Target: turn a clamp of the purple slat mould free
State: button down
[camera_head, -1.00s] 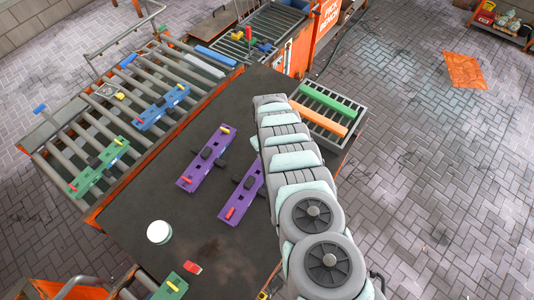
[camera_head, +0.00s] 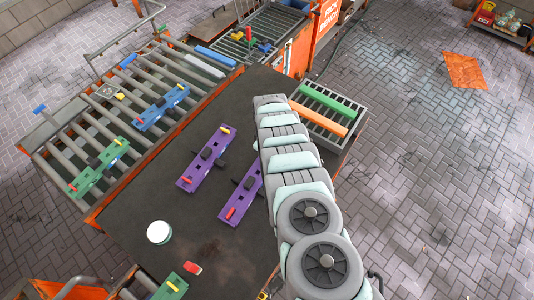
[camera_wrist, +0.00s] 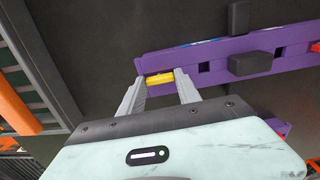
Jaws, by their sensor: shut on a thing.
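Two purple slat moulds lie on the dark table in the head view. The left mould (camera_head: 193,174) shows a yellow clamp (camera_head: 225,129) at its far end and a red one (camera_head: 186,180) at its near end. The right mould (camera_head: 233,207) shows a red clamp (camera_head: 230,213) at its near end; my arm hides its far end. In the wrist view my gripper (camera_wrist: 160,82) is shut on a yellow clamp (camera_wrist: 159,78) at the left end of a purple mould (camera_wrist: 205,62). A black block (camera_wrist: 252,65) sits across that mould. The head view hides my gripper.
A grey crate (camera_head: 344,143) with green (camera_head: 328,102) and orange (camera_head: 318,117) slats stands right of my arm. A roller conveyor at the left carries blue (camera_head: 160,110) and green (camera_head: 98,167) moulds. A white round tub (camera_head: 159,232) stands on the table.

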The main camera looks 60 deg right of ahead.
jog(key=c, duration=0.8)
grip_release()
jog(key=shift+c, duration=0.2)
jog(key=shift+r, duration=0.15)
notch_tip(320, 180, up, 10)
jog(key=b, duration=0.1)
jog(key=shift+r, duration=0.25)
